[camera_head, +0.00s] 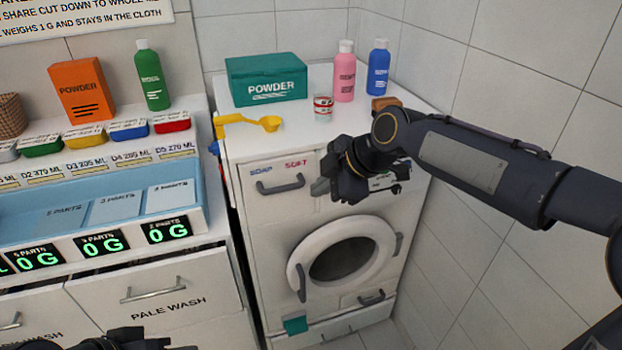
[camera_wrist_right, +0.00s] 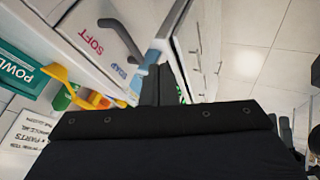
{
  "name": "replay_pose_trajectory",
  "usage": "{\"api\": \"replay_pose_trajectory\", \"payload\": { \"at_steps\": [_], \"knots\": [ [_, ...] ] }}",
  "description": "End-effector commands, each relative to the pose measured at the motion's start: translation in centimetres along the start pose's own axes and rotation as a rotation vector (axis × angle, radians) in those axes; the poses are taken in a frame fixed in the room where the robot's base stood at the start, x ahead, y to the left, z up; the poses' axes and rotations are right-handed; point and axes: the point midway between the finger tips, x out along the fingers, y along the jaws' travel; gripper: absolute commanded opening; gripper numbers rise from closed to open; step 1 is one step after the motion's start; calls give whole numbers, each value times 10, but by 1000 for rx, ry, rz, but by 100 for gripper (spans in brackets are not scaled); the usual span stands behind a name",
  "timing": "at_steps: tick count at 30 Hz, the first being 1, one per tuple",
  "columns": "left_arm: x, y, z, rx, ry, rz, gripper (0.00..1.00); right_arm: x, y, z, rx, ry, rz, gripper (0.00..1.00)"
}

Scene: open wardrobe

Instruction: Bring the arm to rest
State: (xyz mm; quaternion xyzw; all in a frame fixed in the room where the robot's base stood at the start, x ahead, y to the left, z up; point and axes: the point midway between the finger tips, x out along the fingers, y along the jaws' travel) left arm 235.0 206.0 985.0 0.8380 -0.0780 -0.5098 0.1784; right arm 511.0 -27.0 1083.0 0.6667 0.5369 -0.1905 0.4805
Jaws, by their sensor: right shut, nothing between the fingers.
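My right arm (camera_head: 480,165) reaches in from the right in the head view. Its gripper (camera_head: 322,187) is shut and empty, in front of the upper part of the white washing machine (camera_head: 275,230). It hides part of the machine's front, right of the SOAP/SOFT drawer (camera_head: 283,172). In the right wrist view the closed fingers (camera_wrist_right: 150,84) show near the SOAP label, with nothing between them. My left gripper (camera_head: 125,340) is only partly visible at the bottom edge of the head view, and its jaws cannot be made out.
The machine top holds a green POWDER box (camera_head: 266,79), yellow scoop (camera_head: 248,122), small can (camera_head: 323,107), pink bottle (camera_head: 345,72), blue bottle (camera_head: 378,68) and brown block (camera_head: 386,103). The round door (camera_head: 301,255) appears closed. A blue tray (camera_head: 95,235) with displays stands left. A tiled wall (camera_head: 520,100) bounds the right.

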Motion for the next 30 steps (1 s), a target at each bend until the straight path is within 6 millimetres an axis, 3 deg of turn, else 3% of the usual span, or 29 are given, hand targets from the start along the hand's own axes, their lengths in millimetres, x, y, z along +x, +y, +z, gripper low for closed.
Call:
{"api": "replay_pose_trajectory", "payload": {
  "at_steps": [5, 8, 11, 15, 21, 25, 30],
  "knots": [
    [0, 0, 0, 0, 0, 0, 40, -11, -6, 6, 41, -13, 5, 0],
    [-1, 0, 0, 0, 0, 0, 40, -35, -24, 22, 179, -49, 22, 0],
    [-2, 1, -1, 0, 0, 0, 40, -70, -62, 50, 428, -100, 57, 0],
    [-3, 1, -1, 0, 0, 0, 40, -111, -135, 87, 868, -151, 130, 0],
    [-4, 2, -2, 0, 0, 0, 40, -130, -236, 115, 1442, -148, 227, 0],
    [-5, 2, -2, 0, 0, 0, 40, -126, -277, 120, 1678, -125, 262, 0],
    [-5, 2, -2, 0, 0, 0, 40, -122, -295, 121, 1794, -109, 276, 0]
  ]
}}
